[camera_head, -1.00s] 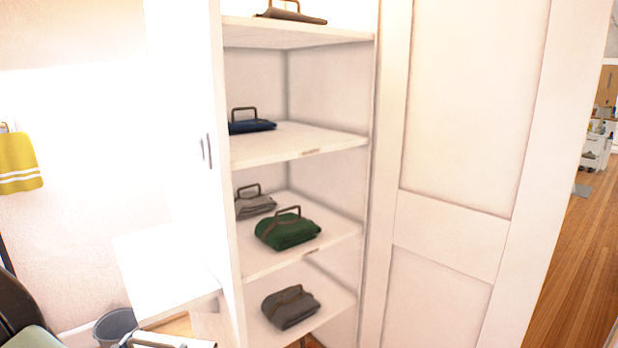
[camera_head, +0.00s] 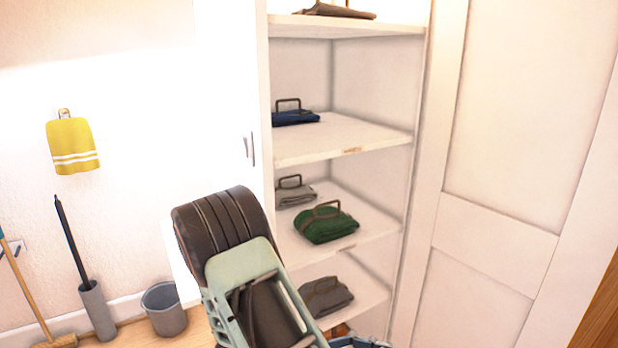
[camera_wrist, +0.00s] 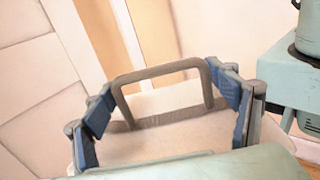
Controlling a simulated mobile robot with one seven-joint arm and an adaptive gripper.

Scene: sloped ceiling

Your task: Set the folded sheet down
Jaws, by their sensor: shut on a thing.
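In the wrist view my gripper (camera_wrist: 166,98) has its blue-padded fingers on either side of a brown-grey handle and is shut on it. The handle stands over a pale, greyish flat surface (camera_wrist: 160,140), which looks like the folded sheet; its lower part is hidden by my gripper's body. In the head view only a bit of blue at the bottom edge shows of my gripper, and the sheet cannot be made out there. The open white shelf unit (camera_head: 368,136) stands behind my arm.
The blue cloth's shelf has bare room at right. A grey bucket (camera_head: 165,312) and a yellow towel (camera_head: 72,147) are at left.

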